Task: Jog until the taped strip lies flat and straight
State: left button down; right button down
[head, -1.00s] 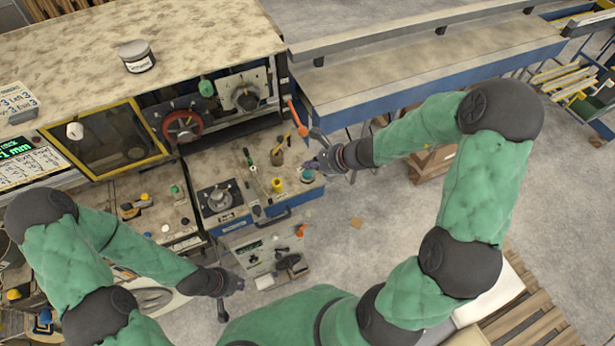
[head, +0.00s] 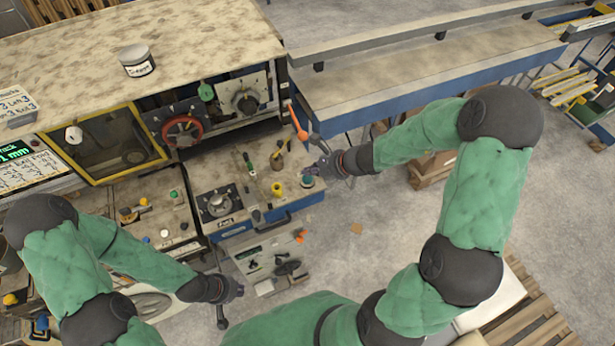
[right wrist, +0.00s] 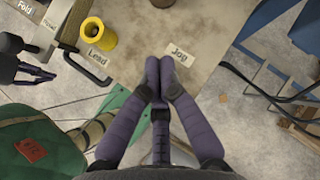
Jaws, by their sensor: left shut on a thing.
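My right gripper (head: 318,168) is beside the round teal knob (head: 307,181) at the right front corner of the bench. In the right wrist view its purple fingers (right wrist: 158,68) are together, over the bench edge beside the "Jog" label (right wrist: 181,53). No button shows by that label; the fingers may hide it. I cannot tell whether they touch anything. My left gripper (head: 232,291) is low at the front, away from the machine. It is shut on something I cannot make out. I cannot make out the taped strip in either view.
The machine has a red wheel (head: 182,130) and a yellow-framed window (head: 105,143). An orange-tipped lever (head: 298,122) stands near my right gripper. A yellow cup (right wrist: 97,32) is by the "Lead" label. A long conveyor table (head: 430,75) extends right. Floor right of the bench is fairly open.

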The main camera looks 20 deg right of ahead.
jog(key=shift+f, duration=0.1)
dwell(0.5)
jog(key=shift+f+b, duration=0.35)
jog(key=shift+b, duration=0.2)
